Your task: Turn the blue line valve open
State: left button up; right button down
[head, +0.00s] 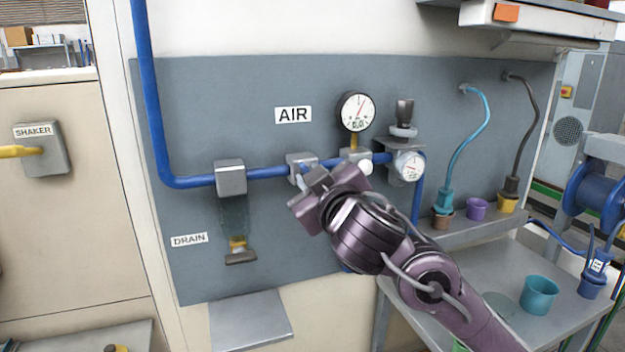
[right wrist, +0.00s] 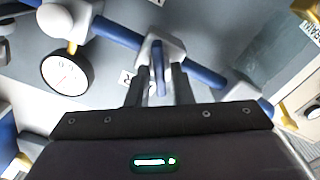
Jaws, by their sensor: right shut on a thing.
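The blue line (head: 265,173) runs across the grey panel under the AIR label. Its valve (head: 301,163) is a grey block on the pipe, left of the round gauge; it also shows in the right wrist view (right wrist: 160,48). My right gripper (head: 312,184) is at the valve and hides most of its handle in the head view. In the right wrist view, the gripper (right wrist: 158,82) is shut on the narrow blue handle (right wrist: 158,68), one finger on each side. The handle stands at a steep angle across the pipe. My left gripper is not in view.
A gauge (head: 356,111) and a regulator (head: 404,140) with its own dial sit close to the right of the valve. A grey filter block (head: 231,177) with a bowl hangs to the left. A shelf with cups (head: 477,208) is at right.

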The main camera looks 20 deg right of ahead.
jog(key=n, duration=0.3)
jog(key=n+b, duration=0.1)
jog(key=n, duration=0.7)
jog(key=shift+a+f+b, duration=0.15)
jog(key=shift+f+b, duration=0.15)
jog(key=shift+b, duration=0.1)
jog(key=shift+n, duration=0.4)
jog(key=c, duration=1.5)
grip_release()
jog(key=s+p, duration=0.2)
jog(key=s, duration=0.5)
jog(key=shift+s, duration=0.4)
